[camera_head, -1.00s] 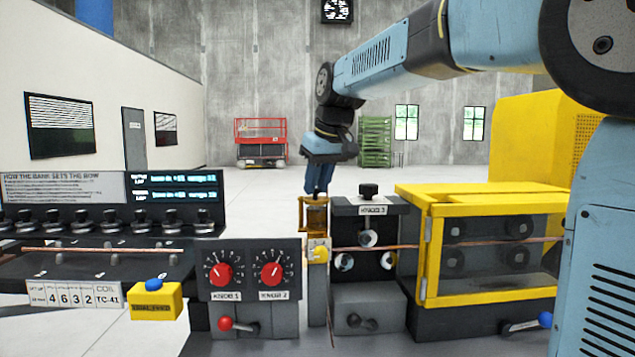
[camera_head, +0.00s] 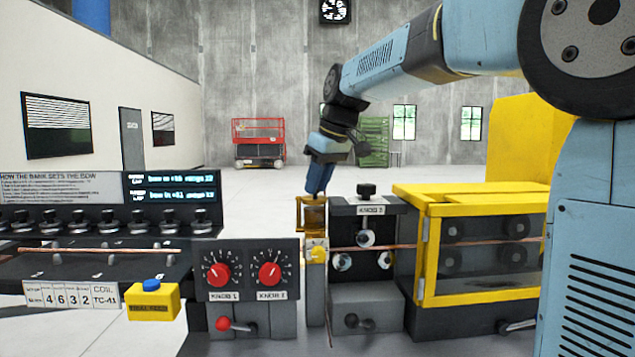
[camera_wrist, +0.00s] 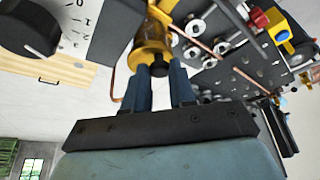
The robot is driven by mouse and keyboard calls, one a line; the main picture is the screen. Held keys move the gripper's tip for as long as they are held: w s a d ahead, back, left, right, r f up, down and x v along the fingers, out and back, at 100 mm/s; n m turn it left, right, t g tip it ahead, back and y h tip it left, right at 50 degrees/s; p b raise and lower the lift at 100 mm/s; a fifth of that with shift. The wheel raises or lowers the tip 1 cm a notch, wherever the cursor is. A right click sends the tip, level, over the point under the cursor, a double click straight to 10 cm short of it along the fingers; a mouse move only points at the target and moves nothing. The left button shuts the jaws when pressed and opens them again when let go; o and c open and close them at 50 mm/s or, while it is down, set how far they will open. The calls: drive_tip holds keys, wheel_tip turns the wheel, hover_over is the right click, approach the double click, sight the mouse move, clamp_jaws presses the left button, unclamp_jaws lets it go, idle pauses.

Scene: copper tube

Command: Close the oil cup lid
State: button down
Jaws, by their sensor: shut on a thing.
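The oil cup (camera_head: 313,216) is a small amber cup in a brass-yellow frame, standing above a yellow-faced fitting between the knob panel and the KNOB 3 block. My gripper (camera_head: 318,192) reaches down onto its top, leaning slightly. In the wrist view, the amber oil cup (camera_wrist: 152,48) lies just beyond the fingertips. My gripper (camera_wrist: 160,72) is shut on a small dark piece at the cup's end, which appears to be the oil cup lid (camera_wrist: 160,69). The fingers partly hide it, and I cannot tell whether the lid is fully seated.
The KNOB 3 block (camera_head: 366,209) stands close to the right of the cup. Beyond it is a yellow guarded housing (camera_head: 480,200). A panel with two red knobs (camera_head: 246,270) is at the left. A copper tube (camera_head: 400,246) runs across horizontally.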

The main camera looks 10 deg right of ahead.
drive_tip(key=c, duration=0.9)
unclamp_jaws()
drive_tip(key=shift+c, duration=0.2)
drive_tip(key=shift+d+r, duration=0.1)
drive_tip(key=v, duration=1.3)
drive_tip(key=shift+r, duration=0.3)
drive_tip(key=s+d+f+m+t+h, duration=0.1)
drive_tip(key=s+d+f+m, duration=0.3)
drive_tip(key=s+f, duration=0.7)
drive_tip(key=s+d+f+m+t+h, duration=0.1)
drive_tip(key=s+d+f+m, duration=0.3)
drive_tip(key=s+d+f, duration=0.4)
drive_tip(key=s+f+h, duration=0.1)
drive_tip(key=s+f, duration=0.3)
drive_tip(key=f, duration=0.5)
drive_tip(key=shift+s+f+m, duration=0.15)
drive_tip(key=shift+m, duration=0.25)
